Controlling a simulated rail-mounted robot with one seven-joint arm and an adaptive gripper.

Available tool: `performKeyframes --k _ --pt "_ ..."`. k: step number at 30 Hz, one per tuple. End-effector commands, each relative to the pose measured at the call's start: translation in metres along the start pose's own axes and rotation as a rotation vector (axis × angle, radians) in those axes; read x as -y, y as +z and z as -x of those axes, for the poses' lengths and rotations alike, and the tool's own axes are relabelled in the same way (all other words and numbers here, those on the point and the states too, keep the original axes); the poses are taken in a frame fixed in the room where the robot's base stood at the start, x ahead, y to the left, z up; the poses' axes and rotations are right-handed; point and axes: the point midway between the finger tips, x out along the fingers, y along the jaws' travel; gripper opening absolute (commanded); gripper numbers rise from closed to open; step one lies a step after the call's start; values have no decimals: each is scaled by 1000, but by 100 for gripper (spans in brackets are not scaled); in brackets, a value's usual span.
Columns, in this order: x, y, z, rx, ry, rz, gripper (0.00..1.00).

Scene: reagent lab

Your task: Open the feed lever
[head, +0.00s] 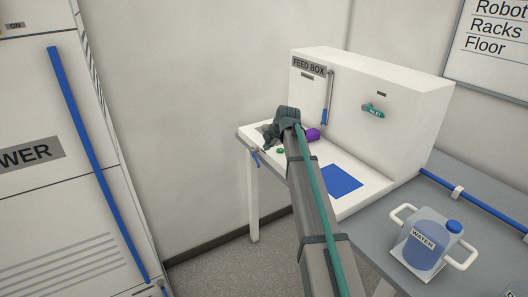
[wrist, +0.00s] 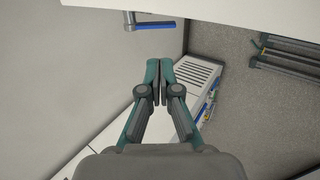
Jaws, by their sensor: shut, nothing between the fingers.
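The white feed box (head: 375,85) stands at the back of the white bench, with a "FEED BOX" label. A lever (head: 325,103) with a grey rod and blue grip hangs down its left front. A small blue-tipped handle (head: 256,159) shows at the bench's left edge. My gripper (head: 267,140) is over the bench's left end, left of the lever and apart from it. In the wrist view my gripper (wrist: 161,82) is shut and empty, below a blue grip on a grey bracket (wrist: 152,25); I cannot tell which handle this is.
A teal valve handle (head: 373,111) sticks out of the box. A purple object (head: 312,134) and a blue square (head: 342,178) are on the bench. A water jug (head: 432,245) stands on the grey counter at right. A cabinet with a long blue bar (head: 95,160) is at left.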

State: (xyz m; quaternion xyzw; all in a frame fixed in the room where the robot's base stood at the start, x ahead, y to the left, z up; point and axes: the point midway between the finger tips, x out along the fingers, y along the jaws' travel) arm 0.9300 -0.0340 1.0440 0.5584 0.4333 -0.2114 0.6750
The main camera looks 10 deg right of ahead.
Motion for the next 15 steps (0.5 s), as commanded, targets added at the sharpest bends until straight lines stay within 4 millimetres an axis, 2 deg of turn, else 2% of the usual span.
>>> performKeyframes --k 5,15 --pt "-2 0 -24 -1 -3 0 0" --pt "-2 0 -90 -2 -3 -1 0"
